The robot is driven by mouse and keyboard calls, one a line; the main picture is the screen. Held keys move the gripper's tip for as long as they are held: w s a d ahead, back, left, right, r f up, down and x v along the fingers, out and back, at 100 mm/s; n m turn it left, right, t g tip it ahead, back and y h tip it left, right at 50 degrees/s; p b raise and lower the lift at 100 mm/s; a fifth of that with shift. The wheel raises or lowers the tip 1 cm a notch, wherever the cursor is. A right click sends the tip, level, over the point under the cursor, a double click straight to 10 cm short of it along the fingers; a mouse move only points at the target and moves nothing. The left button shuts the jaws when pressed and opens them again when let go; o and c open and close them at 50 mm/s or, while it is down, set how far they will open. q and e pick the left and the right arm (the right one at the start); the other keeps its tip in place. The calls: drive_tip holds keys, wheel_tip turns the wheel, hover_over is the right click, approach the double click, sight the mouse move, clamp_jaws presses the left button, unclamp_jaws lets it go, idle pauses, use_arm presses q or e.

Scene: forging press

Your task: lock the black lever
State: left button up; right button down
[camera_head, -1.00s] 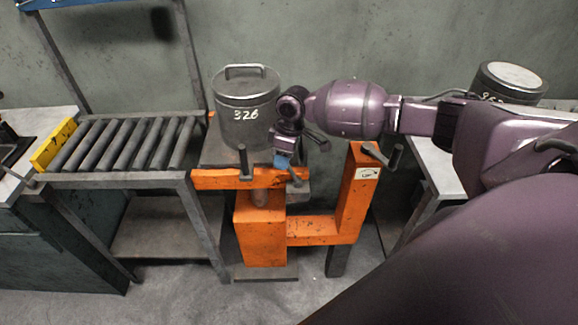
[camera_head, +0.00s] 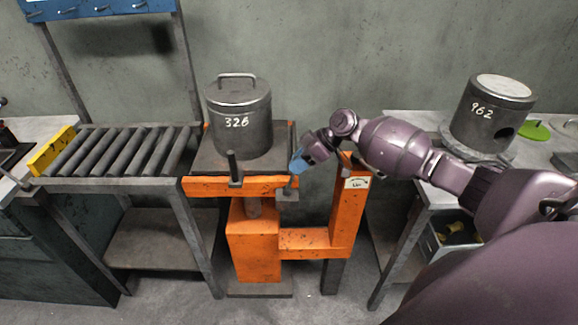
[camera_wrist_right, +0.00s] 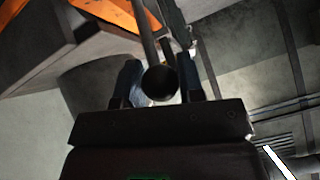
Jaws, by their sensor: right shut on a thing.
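My right gripper (camera_head: 295,168) with blue fingers is at the right end of the orange press table's front bar. It is shut on the black lever (camera_head: 289,188), whose dark lower part and base show just below the fingers. In the right wrist view, the dark round-ended rod of the lever (camera_wrist_right: 160,82) lies between the two fingers (camera_wrist_right: 160,88). A second dark lever (camera_head: 233,167) stands upright at the left of the same orange bar (camera_head: 240,186). My left gripper is out of view.
A grey lidded canister marked 326 (camera_head: 240,115) stands on the press table behind the levers. An orange post (camera_head: 349,215) with a white label rises at right, partly behind my arm. A roller conveyor (camera_head: 120,152) adjoins at left. Canister 962 (camera_head: 492,112) stands on the right bench.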

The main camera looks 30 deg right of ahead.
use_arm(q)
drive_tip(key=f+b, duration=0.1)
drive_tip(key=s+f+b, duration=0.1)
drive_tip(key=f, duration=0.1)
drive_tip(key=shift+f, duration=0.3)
use_arm(e)
drive_tip(key=shift+s+d+f+t+y, duration=0.2)
drive_tip(key=shift+s+d+f+y, duration=0.15)
drive_tip(key=shift+d, duration=0.3)
drive_tip(key=shift+s+d+f+t+y, duration=0.25)
drive_tip(key=shift+s+d+f, duration=0.15)
drive_tip(key=shift+d, duration=0.2)
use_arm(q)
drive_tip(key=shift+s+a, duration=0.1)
use_arm(e)
drive_tip(key=c, duration=0.8)
unclamp_jaws()
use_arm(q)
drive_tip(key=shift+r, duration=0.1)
use_arm(e)
drive_tip(key=shift+o, duration=0.2)
drive_tip(key=shift+r, duration=0.1)
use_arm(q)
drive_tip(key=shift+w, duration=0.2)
